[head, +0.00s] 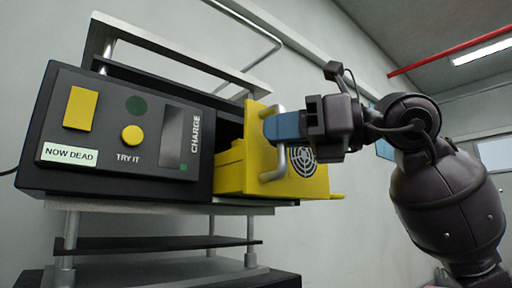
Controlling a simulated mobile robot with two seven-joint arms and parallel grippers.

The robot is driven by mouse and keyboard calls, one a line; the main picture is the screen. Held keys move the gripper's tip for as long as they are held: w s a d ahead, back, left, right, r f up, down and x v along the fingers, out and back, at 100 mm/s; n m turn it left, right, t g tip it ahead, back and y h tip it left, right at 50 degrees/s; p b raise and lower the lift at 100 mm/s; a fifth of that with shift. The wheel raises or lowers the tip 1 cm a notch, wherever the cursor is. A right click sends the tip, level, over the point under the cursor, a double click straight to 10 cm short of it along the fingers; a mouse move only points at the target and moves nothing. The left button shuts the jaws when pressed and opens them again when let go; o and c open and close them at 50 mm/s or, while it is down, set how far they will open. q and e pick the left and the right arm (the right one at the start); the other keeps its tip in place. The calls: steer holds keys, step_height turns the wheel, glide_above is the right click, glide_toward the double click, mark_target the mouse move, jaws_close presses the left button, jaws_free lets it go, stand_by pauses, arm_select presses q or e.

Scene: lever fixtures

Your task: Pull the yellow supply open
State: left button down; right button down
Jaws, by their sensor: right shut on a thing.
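The yellow supply (256,155) is a drawer-like block at the right side of a dark box (120,137). It sticks partly out of the box, with a dark gap showing behind its front. A pale metal handle (281,111) stands on its front plate. My right gripper (283,127) comes in from the right with its blue fingers at the handle, shut on it. The fingers hide the middle of the handle. My left gripper is not in view.
The box has a yellow button (132,134), a yellow plate (80,109) and a "NOW DEAD" label (69,154). It stands on a metal rack (150,207) by a grey wall. A red pipe (450,50) runs high at the right.

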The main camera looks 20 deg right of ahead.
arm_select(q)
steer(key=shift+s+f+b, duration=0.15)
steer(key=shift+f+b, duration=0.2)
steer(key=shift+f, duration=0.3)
arm_select(e)
steer(key=s+d, duration=0.2)
steer(key=s, duration=0.4)
steer(key=shift+s+d, duration=0.2)
steer(key=shift+s, duration=0.2)
steer(key=c, duration=1.1)
jaws_free()
steer(key=shift+c, duration=0.2)
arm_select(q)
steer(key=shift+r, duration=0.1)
arm_select(e)
steer(key=shift+d, duration=0.15)
